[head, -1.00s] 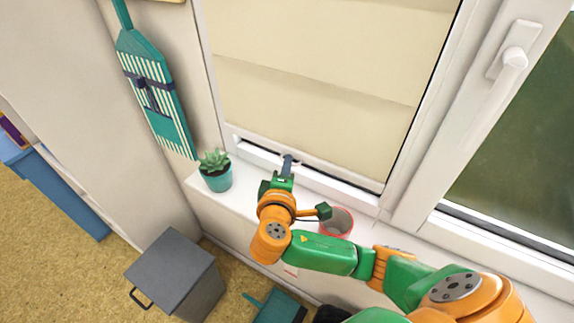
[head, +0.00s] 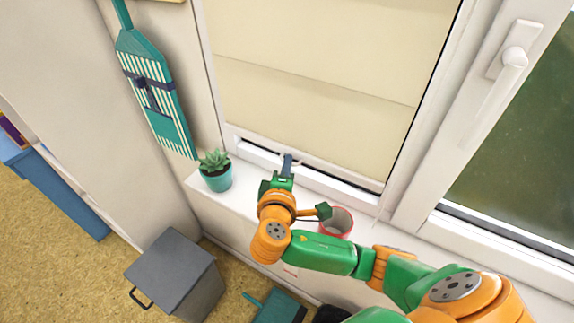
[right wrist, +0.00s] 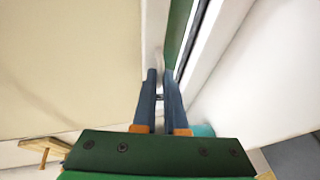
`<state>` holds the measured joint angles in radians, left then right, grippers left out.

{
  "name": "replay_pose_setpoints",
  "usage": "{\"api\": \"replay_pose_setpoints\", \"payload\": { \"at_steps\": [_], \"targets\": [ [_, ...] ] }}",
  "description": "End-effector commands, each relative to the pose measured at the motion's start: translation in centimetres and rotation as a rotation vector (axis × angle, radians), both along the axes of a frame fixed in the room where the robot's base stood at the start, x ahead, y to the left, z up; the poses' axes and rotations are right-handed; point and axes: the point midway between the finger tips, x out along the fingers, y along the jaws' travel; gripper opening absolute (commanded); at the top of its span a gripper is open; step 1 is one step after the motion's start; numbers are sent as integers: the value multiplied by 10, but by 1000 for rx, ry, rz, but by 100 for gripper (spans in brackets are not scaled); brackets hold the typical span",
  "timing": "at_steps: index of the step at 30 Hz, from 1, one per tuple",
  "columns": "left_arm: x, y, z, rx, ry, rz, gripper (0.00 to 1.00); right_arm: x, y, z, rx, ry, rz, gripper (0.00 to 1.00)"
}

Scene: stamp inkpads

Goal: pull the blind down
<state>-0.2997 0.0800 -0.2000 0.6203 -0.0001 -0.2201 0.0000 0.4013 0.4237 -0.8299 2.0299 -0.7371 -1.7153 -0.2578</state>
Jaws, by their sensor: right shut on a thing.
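The cream blind (head: 320,60) covers the left window pane in the head view and reaches down almost to the bottom of the frame. Its cloth also fills the left of the right wrist view (right wrist: 65,60). My right gripper (head: 287,160) is at the blind's lower edge, just above the sill. In the right wrist view its two blue-grey fingers (right wrist: 160,95) are close together, shut on a small part at the blind's bottom edge. The fingers hide most of what they hold. My left gripper is not in view.
A potted succulent (head: 216,172) stands on the white sill, left of my right gripper. A red-rimmed pot (head: 337,222) stands on the sill beside my right forearm. A window handle (head: 510,65) is at right, and a grey bin (head: 178,272) is on the floor.

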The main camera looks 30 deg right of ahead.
Motion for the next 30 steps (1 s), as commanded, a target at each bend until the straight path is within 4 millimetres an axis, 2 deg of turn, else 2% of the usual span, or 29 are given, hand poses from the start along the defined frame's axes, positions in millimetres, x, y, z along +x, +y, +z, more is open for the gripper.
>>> {"api": "replay_pose_setpoints", "payload": {
  "at_steps": [14,17,22,30],
  "targets": [
    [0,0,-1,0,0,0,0,0,0,-1,0,0,0,0],
    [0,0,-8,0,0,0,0,0,0,-12,0,1,-2,0],
    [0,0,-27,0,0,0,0,0,0,-40,1,2,-1,0],
    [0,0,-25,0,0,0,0,0,0,-40,1,-1,0,0]
  ]
}}
